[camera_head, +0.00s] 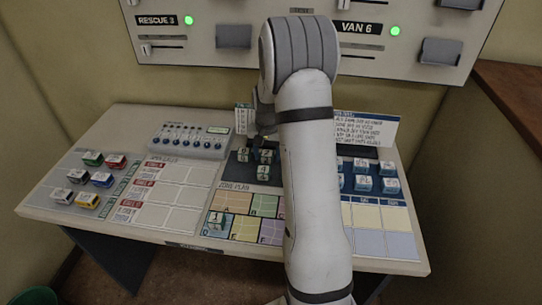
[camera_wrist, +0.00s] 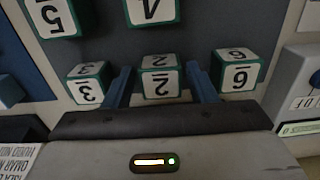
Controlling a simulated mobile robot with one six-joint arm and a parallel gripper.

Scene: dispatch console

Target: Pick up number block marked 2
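The block marked 2 (camera_wrist: 160,78) is a white-faced cube with green edges. It stands between the two fingers of my gripper (camera_wrist: 160,86) in the wrist view, with dark gaps showing beside it. The gripper is open. In the head view the 2 block (camera_head: 265,156) stands in the back row on a dark mat, just below my gripper (camera_head: 262,134), which is partly hidden by my arm. Block 3 (camera_wrist: 88,82) and block 6 (camera_wrist: 236,69) stand on either side, outside the fingers. Block 4 (camera_wrist: 151,11) and block 5 (camera_wrist: 50,17) are in the other row.
Block 1 (camera_head: 217,222) sits on the coloured zone plan. A switch box (camera_head: 188,141) stands left of the mat. Coloured vehicle blocks (camera_head: 91,158) lie at far left, and blue blocks (camera_head: 362,183) at right. A wall panel (camera_head: 233,37) rises behind the desk.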

